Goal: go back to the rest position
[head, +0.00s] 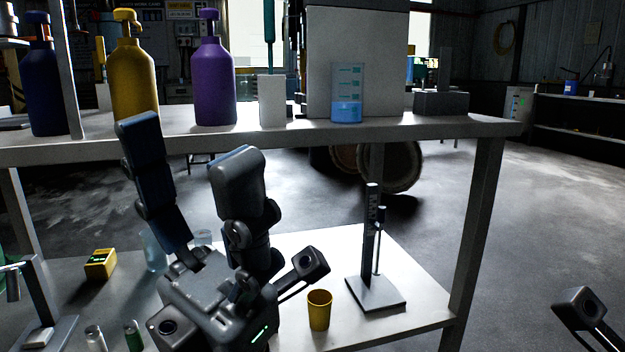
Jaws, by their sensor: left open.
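My left gripper (190,138) is in the lower left of the head view, with its two dark fingers pointing up and spread wide apart. The gap between them is empty of any held thing. The fingertips appear in front of the upper shelf's front edge, below the purple bottle (214,85) and the yellow bottle (135,75). I cannot tell how far they are from the shelf. A dark part of my right arm shows at the lower right edge. My right gripper itself is out of the picture.
The upper shelf (430,127) bears a blue bottle (43,80) and a beaker of blue liquid (347,95). The lower shelf (420,315) holds a yellow cup (319,310), a black stand (372,240) and a small yellow device (101,264). Floor on the right is open.

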